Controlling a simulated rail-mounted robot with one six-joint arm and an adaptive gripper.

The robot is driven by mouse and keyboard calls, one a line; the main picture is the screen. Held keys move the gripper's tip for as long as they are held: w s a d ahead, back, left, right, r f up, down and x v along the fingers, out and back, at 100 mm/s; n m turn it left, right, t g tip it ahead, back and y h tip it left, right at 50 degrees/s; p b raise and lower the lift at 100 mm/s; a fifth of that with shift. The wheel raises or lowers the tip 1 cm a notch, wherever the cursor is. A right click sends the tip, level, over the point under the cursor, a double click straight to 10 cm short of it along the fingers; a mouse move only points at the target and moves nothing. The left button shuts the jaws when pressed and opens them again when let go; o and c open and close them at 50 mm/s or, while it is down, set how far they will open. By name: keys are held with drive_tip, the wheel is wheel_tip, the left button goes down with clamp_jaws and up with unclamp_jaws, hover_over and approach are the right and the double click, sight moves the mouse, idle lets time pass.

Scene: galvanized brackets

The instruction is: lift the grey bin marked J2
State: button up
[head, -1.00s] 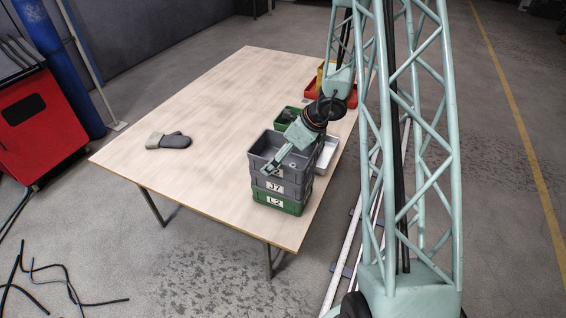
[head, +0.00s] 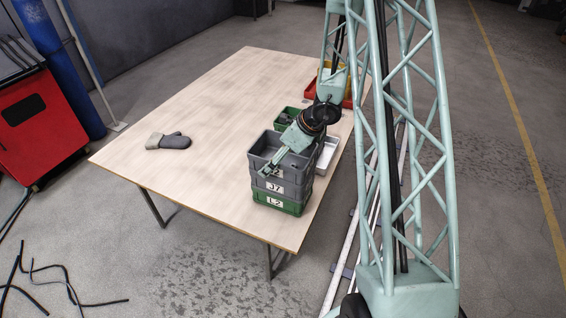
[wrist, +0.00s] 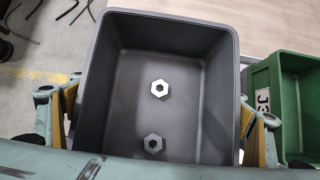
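A grey bin (head: 264,147) is at the top of a stack on the table. Its label is mostly covered by my gripper; only a "2" shows, so I cannot read it fully. In the wrist view the grey bin (wrist: 122,75) fills the middle, with two hex nuts (wrist: 160,88) on its floor. My gripper (head: 268,168) is over the stack. In the wrist view my gripper (wrist: 160,118) has its fingers spread, one outside the left wall and one outside the right wall. They look close to the walls; contact is not clear.
Under the top bin are a grey bin marked J7 (head: 290,193) and a green bin marked L2 (head: 293,209). A green bin (head: 281,122), a white tray (head: 326,155) and red and yellow bins (head: 310,88) stand nearby. A glove (head: 168,141) lies on the open left part of the table (head: 200,100).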

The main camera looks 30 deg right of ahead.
drive_tip(key=shift+c, duration=1.4)
drive_tip(key=shift+r+p, duration=0.3)
drive_tip(key=shift+r, duration=1.35)
drive_tip(key=shift+s+r, duration=0.15)
drive_tip(key=s+r+b, duration=0.1)
drive_tip(key=s+b, duration=0.2)
drive_tip(key=s, duration=1.2)
drive_tip(key=shift+s+a+r, duration=0.2)
drive_tip(key=shift+s+a, duration=0.15)
